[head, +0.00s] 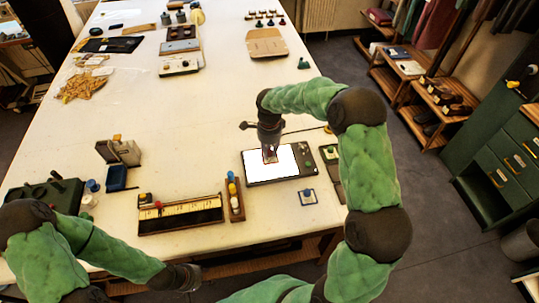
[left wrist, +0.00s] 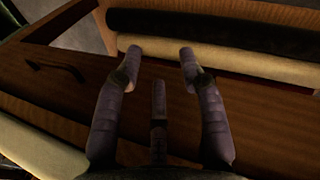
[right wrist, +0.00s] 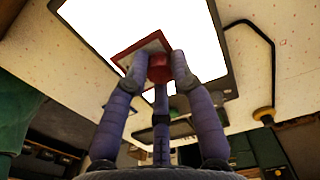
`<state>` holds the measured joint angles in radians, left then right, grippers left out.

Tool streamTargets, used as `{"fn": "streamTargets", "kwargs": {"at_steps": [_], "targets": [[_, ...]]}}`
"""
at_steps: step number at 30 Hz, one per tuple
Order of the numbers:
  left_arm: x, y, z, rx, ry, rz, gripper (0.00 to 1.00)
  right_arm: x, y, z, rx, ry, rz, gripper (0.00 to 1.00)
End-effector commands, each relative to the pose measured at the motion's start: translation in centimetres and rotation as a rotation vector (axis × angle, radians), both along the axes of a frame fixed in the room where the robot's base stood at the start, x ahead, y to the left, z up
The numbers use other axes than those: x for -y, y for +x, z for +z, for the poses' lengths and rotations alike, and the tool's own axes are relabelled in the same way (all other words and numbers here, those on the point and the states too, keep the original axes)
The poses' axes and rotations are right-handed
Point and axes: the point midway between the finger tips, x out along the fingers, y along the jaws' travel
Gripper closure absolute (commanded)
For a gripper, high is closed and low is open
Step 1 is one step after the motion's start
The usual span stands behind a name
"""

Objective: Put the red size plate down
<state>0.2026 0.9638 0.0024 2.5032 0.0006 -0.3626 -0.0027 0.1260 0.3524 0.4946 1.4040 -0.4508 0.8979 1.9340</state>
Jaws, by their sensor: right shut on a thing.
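The red size plate (right wrist: 138,47) has a red border, a pale face and a red knob (right wrist: 159,70). My right gripper (head: 269,153) is shut on the knob and holds the plate over the white lit panel (head: 284,162) of a dark-framed device. I cannot tell whether the plate touches the panel. In the head view the plate is mostly hidden by the fingers. In the right wrist view the fingers (right wrist: 158,60) sit on both sides of the knob. My left gripper (left wrist: 160,55) is open and empty, low at the table's near edge in the head view (head: 190,277).
A ruler box (head: 180,215) and a wooden peg rack (head: 235,200) stand to the left. Bare table lies beyond the device.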

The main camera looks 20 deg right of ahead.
Motion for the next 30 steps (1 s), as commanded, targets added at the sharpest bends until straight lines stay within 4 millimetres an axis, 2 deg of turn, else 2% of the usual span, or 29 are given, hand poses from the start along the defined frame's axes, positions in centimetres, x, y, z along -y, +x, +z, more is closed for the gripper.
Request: {"fn": "streamTargets", "kwargs": {"at_steps": [4, 11, 23, 24, 25, 26, 30], "targets": [[0.0, 0.0, 0.0, 0.0, 0.0, 0.0, 0.6, 0.3, 0.6, -0.8, 0.0, 0.0, -0.001, 0.97], [0.0, 0.0, -0.2, 0.0, 0.0, 0.0, 0.6, 0.3, 0.5, -3.6, 0.001, -0.001, 0.001, 0.97], [0.0, 0.0, -0.6, 0.0, 0.0, 0.0, 0.6, 0.3, 0.5, -4.1, 0.002, 0.0, 0.0, 0.97], [0.0, 0.0, -0.5, 0.0, 0.0, 0.0, 0.6, 0.3, 0.5, -4.0, 0.001, 0.0, 0.0, 0.64], [0.0, 0.0, -0.5, 0.0, 0.0, 0.0, 0.6, 0.3, 0.5, -4.0, 0.001, 0.0, 0.0, 0.55], [0.0, 0.0, -0.5, 0.0, 0.0, 0.0, 0.6, 0.3, 0.5, -4.0, 0.001, 0.0, 0.0, 0.51], [0.0, 0.0, -0.5, 0.0, 0.0, 0.0, 0.6, 0.3, 0.5, -4.0, 0.001, 0.0, 0.0, 0.51]]}}
